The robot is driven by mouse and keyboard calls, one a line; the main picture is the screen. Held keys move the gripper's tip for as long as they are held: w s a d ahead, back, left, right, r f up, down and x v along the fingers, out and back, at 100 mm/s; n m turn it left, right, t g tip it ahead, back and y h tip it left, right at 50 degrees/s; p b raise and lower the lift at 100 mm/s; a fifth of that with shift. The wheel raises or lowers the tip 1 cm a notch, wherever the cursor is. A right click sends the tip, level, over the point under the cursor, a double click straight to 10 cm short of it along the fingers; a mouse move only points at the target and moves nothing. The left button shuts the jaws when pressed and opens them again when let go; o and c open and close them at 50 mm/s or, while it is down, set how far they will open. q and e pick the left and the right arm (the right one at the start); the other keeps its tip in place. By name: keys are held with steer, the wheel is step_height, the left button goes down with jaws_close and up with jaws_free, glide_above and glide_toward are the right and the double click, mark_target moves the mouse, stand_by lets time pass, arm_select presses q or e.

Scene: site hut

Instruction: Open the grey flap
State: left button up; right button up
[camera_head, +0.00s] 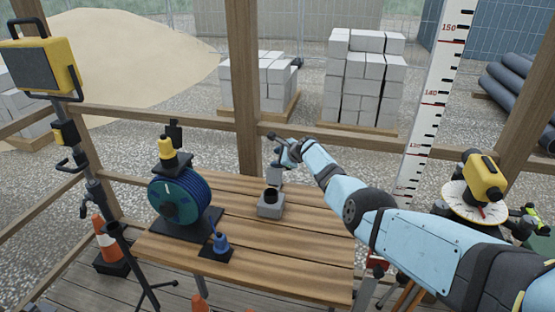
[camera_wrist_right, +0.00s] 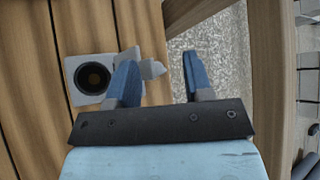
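A small grey box (camera_head: 270,209) stands on the wooden table, with a dark round opening in its top. In the right wrist view the box (camera_wrist_right: 76,68) lies left of the fingers and its opening is uncovered. The light grey flap (camera_head: 273,176) stands raised at the box's far side. In the wrist view the flap (camera_wrist_right: 152,69) shows partly behind the left-hand finger; I cannot tell whether they touch. My right gripper (camera_wrist_right: 160,62) is open with nothing between its fingertips. In the head view it (camera_head: 284,152) is just above and behind the flap. My left gripper is out of view.
A blue cable reel (camera_head: 181,199) and a small blue object (camera_head: 221,243) are on the table left of the box. A wooden post (camera_head: 243,90) and rail rise behind the table. A yellow instrument (camera_head: 483,177) stands at right. The table's front right is clear.

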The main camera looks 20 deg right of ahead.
steer(key=shift+s+d+f, duration=0.1)
steer(key=shift+d+f, duration=0.1)
steer(key=shift+f, duration=0.25)
steer(key=shift+s+d+f, duration=0.1)
steer(key=shift+d+f, duration=0.05)
steer(key=shift+f, duration=0.25)
steer(key=shift+w+f, duration=0.1)
steer(key=a+p+v, duration=0.1)
steer(key=p+v, duration=0.4)
steer(key=v, duration=0.8)
steer(key=shift+s+d+r, duration=0.2)
steer(key=shift+s+r, duration=0.05)
steer(key=shift+r, duration=0.3)
